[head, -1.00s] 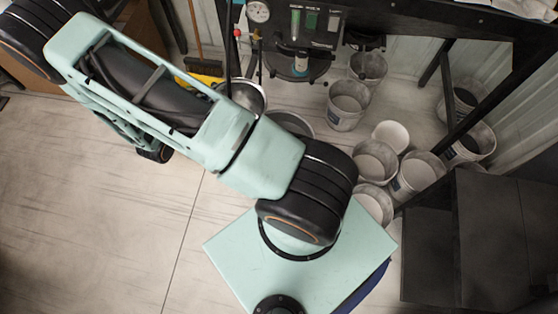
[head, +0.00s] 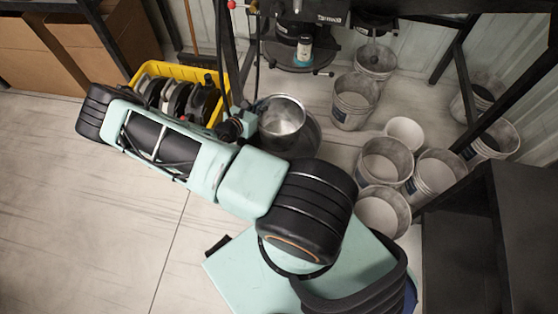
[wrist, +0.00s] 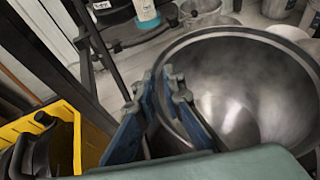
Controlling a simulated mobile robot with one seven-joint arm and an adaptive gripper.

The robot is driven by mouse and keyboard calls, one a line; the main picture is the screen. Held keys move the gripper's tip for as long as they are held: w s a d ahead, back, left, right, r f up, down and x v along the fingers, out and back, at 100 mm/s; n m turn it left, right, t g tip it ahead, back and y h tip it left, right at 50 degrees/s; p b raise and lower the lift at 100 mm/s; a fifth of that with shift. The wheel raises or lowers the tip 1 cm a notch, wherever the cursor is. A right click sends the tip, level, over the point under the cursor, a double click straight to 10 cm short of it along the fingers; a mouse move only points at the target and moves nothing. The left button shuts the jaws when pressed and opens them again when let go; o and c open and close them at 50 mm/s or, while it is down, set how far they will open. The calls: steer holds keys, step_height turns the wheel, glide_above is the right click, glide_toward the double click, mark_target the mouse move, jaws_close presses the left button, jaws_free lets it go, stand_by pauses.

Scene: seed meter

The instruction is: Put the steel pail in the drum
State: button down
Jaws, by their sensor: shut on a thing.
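The steel pail (head: 282,117) is a shiny round metal vessel, open at the top. In the wrist view the pail (wrist: 245,85) fills the right side, with its inside showing. My gripper (head: 246,124) is shut on the pail's left rim; its blue fingers (wrist: 170,95) pinch the wall. A dark round vessel, which looks like the drum (head: 312,138), shows below and right of the pail in the head view. The pail and my arm hide most of it. I cannot tell whether the pail's base is above its rim or inside it.
A yellow crate (head: 222,72) with dark round parts stands left of the pail. Several grey buckets (head: 354,98) stand on the floor to the right. A dark bench post (head: 228,45) rises close behind my gripper. Floor at the left is clear.

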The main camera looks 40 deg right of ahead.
mark_target(271, 109)
steer(key=d+f+b, duration=0.1)
steer(key=f, duration=0.1)
steer(key=d+f+b, duration=0.1)
steer(key=f, duration=0.1)
steer(key=d+f+b, duration=0.1)
steer(key=d+f, duration=0.1)
steer(key=shift+w, duration=0.15)
step_height(271, 109, down, 10)
steer(key=b, duration=0.5)
steer(key=c, duration=2)
jaws_free()
steer(key=shift+r, duration=0.1)
steer(key=shift+c, duration=0.2)
steer(key=shift+a, duration=0.1)
steer(key=p+v, duration=0.3)
steer(key=v, duration=0.9)
steer(key=shift+p, duration=0.4)
